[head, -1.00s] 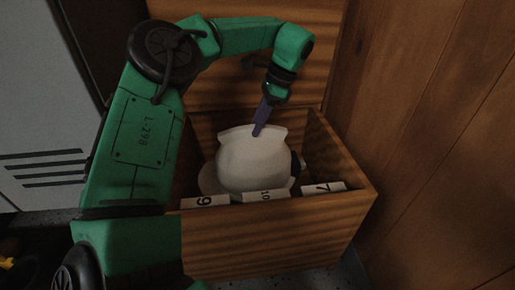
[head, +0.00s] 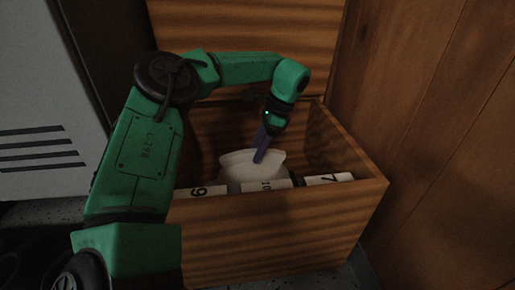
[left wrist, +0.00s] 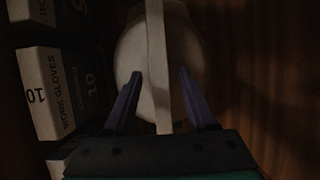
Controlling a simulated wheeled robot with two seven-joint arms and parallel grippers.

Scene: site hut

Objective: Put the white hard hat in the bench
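The white hard hat (head: 240,167) is inside the open wooden bench (head: 280,235), behind the row of boxes, which hides its lower part. It is tilted, with its brim edge up. My left gripper (head: 261,156) reaches down into the bench from above, at the hat's upper edge. In the left wrist view the hat (left wrist: 130,55) shows its brim standing between the two fingers of the left gripper (left wrist: 160,73). A gap shows on each side of the brim, so the fingers are open around it. Whether the hat rests on the bench floor is hidden. My right gripper is out of view.
Glove boxes stand along the bench's front wall, marked 9 (head: 203,191), 10 (head: 268,185) and 7 (head: 329,179). The raised lid (head: 245,30) stands behind. A grey locker (head: 45,110) is on the left, a wooden wall (head: 430,130) on the right.

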